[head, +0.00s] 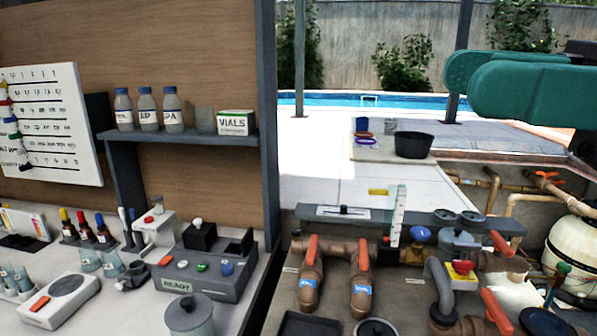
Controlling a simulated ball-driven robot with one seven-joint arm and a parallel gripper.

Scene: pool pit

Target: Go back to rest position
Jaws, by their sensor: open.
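My teal arm (535,88) reaches in from the right edge at the upper right, level and raised above the pipework. Its rounded links show, with a darker part behind them at the far right. My gripper's fingers are not visible in the head view. No held object shows.
Below the arm is a pit with copper pipes, red-handled valves (311,250) and a cream tank (575,250). A shelf (180,138) bears bottles. Paving (310,170) lies open behind.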

